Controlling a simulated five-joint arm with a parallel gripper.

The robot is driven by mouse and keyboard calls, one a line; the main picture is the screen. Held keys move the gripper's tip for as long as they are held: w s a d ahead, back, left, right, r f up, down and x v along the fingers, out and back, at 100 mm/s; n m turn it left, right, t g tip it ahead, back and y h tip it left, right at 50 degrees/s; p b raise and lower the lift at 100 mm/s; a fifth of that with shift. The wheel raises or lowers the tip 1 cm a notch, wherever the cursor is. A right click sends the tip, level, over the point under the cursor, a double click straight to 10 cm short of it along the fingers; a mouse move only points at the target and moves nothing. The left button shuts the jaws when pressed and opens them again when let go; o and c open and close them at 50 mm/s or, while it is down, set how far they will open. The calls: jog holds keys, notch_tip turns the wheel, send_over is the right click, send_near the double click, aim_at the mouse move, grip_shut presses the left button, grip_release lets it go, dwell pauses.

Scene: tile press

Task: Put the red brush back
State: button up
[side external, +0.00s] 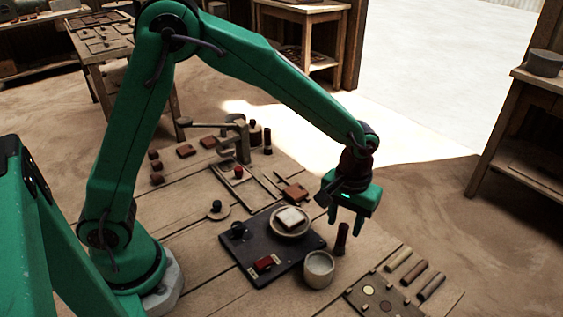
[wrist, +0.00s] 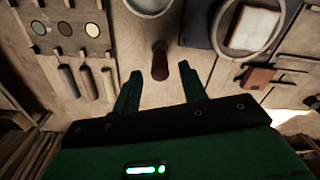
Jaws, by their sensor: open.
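A dark reddish-brown upright handle (side external: 341,240), which looks like the red brush, stands on the table just right of a pale cup. It also shows in the wrist view (wrist: 160,60), between and beyond my fingers. My gripper (side external: 346,219) is open, pointing down just above it and not closed on anything. In the wrist view the two fingertips (wrist: 160,71) lie to either side of the handle. The handle's lower end is hard to make out. A board with round colour swatches (side external: 357,291) lies at the front right, with several coloured sticks beside it.
The pale cup (side external: 319,271) stands close left of the handle. A dark board (side external: 252,242) carries a round dish (side external: 292,235) with a white tile and a red block (side external: 268,263). A reddish-brown tile (side external: 294,192) lies behind. A press (side external: 240,140) stands further back.

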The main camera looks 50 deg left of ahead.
notch_tip(320, 180, up, 6)
jog(key=shift+f, duration=0.1)
dwell(0.8)
jog(key=shift+s+a+r, duration=0.1)
jog(key=shift+a+r, duration=0.15)
jog(key=shift+r, duration=0.05)
jog(key=s+a+r+m+t, duration=0.2)
jog(key=s+a+r+t, duration=0.1)
jog(key=s+a+r, duration=0.5)
jog(key=s+a+r+m+t, duration=0.1)
jog(key=s+a+r+t, duration=0.1)
jog(key=s+a, duration=0.7)
jog(key=shift+s+m+t, duration=0.3)
jog(key=shift+s, duration=0.15)
